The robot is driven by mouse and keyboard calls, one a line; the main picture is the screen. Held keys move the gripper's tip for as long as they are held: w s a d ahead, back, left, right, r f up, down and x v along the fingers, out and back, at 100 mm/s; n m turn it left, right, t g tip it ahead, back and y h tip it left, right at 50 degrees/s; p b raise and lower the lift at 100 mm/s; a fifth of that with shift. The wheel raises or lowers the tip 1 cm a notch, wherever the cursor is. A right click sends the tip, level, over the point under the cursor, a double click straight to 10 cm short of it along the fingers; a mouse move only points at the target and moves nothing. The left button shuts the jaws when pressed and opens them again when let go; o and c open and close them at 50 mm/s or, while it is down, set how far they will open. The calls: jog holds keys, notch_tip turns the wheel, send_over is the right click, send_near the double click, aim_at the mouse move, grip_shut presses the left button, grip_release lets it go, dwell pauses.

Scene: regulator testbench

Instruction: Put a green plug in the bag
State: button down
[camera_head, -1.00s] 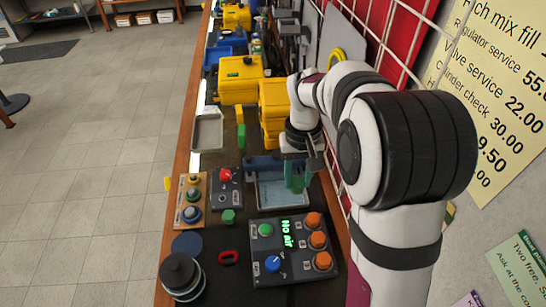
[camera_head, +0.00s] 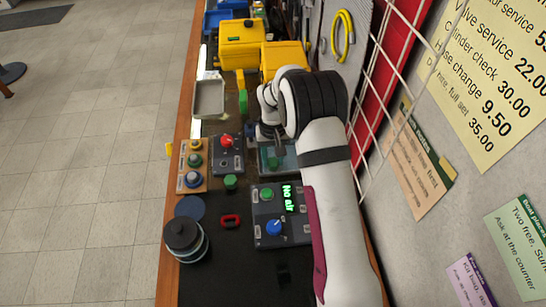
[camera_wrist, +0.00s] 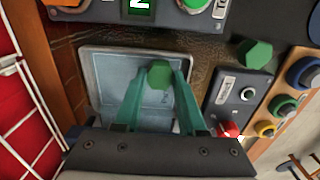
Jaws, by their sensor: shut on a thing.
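My gripper (camera_wrist: 158,82) has green fingers shut on a green hexagonal plug (camera_wrist: 158,73), above the clear, pale-blue bag (camera_wrist: 97,68). In the head view the gripper (camera_head: 272,160) is over the bag (camera_head: 290,157), and my arm covers part of it. I cannot tell how high the plug is above the bag. A second green plug (camera_head: 230,182) stands on the dark bench left of the bag. It also shows in the wrist view (camera_wrist: 254,53), to the right of the bag.
A red-knob box (camera_head: 227,155) and a button board (camera_head: 193,165) are to the left. Yellow cases (camera_head: 242,45) stand behind. A wire grid (camera_head: 375,110) borders the right.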

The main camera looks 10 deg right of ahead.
aim_at(273, 162)
jog(key=shift+f, duration=0.1)
jog(key=shift+c, duration=2.4)
grip_release()
notch_tip(273, 162, up, 12)
jog(key=s+r+m, duration=0.2)
jog(key=s+r, duration=0.6)
jog(key=s, duration=0.2)
jog(key=s+m+y, duration=0.1)
jog(key=s+m, duration=0.2)
jog(key=s, duration=2.1)
jog(key=shift+d+f+m+y, duration=0.3)
jog(key=shift+f+y, duration=0.1)
